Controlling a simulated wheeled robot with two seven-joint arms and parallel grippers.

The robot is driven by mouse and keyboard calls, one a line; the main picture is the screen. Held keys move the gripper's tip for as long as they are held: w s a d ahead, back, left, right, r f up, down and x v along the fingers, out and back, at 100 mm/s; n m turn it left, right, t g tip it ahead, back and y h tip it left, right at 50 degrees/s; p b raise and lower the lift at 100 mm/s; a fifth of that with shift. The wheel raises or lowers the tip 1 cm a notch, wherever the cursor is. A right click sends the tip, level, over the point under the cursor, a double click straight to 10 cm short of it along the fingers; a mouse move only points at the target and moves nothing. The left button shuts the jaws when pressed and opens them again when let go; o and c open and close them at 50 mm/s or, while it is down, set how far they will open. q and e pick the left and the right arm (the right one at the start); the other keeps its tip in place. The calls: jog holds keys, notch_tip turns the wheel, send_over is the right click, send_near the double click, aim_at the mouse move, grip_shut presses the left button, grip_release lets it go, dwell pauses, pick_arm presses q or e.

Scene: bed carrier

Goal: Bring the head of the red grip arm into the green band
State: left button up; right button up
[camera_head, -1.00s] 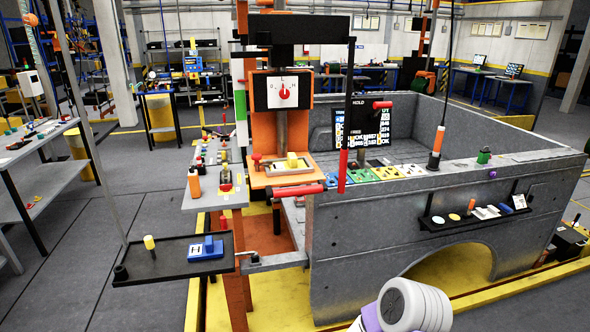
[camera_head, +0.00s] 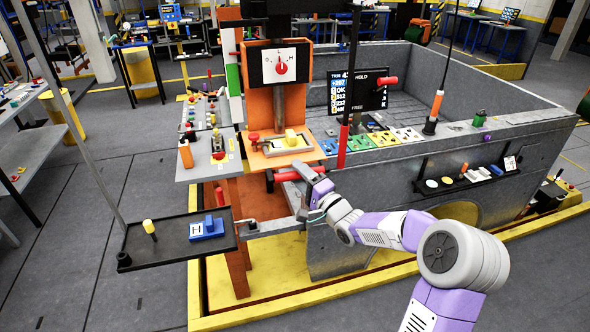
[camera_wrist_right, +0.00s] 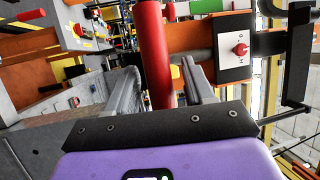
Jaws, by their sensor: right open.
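The red grip (camera_head: 288,175), a horizontal red bar, sticks out low in front of the orange column. Its red surface also crosses the right wrist view (camera_wrist_right: 154,45). My right gripper (camera_head: 306,180) is at its right end, with open fingers (camera_wrist_right: 160,84) on either side of the bar. I cannot tell whether they touch it. The green band (camera_head: 236,108) is on a white, green and orange upright strip left of the dial; a green patch shows in the wrist view (camera_wrist_right: 205,6). A black block (camera_head: 284,6) tops the column. Which part is the arm's head is unclear. My left gripper is out of view.
A white dial (camera_head: 280,66) with a red pointer is on the column. A red-ended black rod (camera_head: 343,145) hangs right of it. A dark tray (camera_head: 180,236) juts out at left, and a grey wall (camera_head: 360,190) stands at right.

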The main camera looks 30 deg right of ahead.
jog(key=shift+x, duration=1)
jog(key=shift+c, duration=0.5)
grip_shut()
